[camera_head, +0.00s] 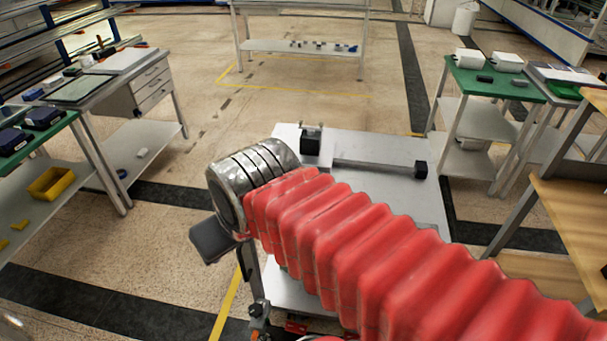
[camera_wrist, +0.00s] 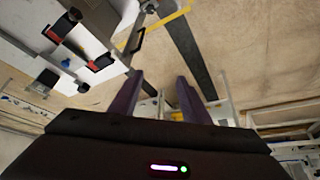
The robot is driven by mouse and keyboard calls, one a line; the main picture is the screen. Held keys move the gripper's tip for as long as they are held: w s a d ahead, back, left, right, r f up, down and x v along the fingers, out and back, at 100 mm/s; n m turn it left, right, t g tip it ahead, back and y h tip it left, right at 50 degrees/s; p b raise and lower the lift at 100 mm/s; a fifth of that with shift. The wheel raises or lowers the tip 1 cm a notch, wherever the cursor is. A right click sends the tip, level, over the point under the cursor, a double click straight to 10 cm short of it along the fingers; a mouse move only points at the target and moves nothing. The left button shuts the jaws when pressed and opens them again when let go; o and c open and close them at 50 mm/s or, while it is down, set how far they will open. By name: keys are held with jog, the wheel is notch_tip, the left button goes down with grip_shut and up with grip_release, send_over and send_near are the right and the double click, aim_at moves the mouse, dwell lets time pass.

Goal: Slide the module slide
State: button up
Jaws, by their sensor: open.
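The module slide appears to be the grey rail (camera_head: 375,166) on the light grey table in front of me. A black block with small upright parts (camera_head: 311,143) stands at its left end, and a smaller black block (camera_head: 421,169) at its right end. My red-sleeved arm crosses the lower right of the head view and covers part of the table. In the wrist view my gripper (camera_wrist: 158,92) is open, its two dark fingers apart with nothing between them. Black blocks with red faces (camera_wrist: 64,26) show at upper left there, apart from the fingers; which parts they are I cannot tell.
The grey table (camera_head: 395,205) has bare top around the rail. Workbenches with drawers (camera_head: 150,85) stand at left, green-topped tables (camera_head: 485,82) at right, and a wooden surface (camera_head: 570,215) at far right. The floor (camera_head: 300,100) behind the table is open.

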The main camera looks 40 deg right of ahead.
jog(key=w+d+g, duration=0.1)
jog(key=w+d, duration=1.3)
jog(key=d, duration=0.2)
jog(key=w+d+f, duration=0.1)
jog(key=d+f, duration=0.3)
jog(key=d, duration=0.6)
jog(key=w+d+f+m, duration=0.1)
jog(key=w+d+f, duration=0.1)
jog(key=d, duration=0.8)
jog(key=shift+w+d+f+h, duration=0.25)
jog(key=shift+w+f+h, duration=0.05)
jog(key=shift+f, duration=0.6)
jog(key=shift+f, duration=0.1)
jog(key=x, duration=1.3)
jog(key=shift+w+f, duration=0.1)
jog(key=shift+f, duration=0.25)
jog(key=shift+c, duration=0.4)
grip_shut()
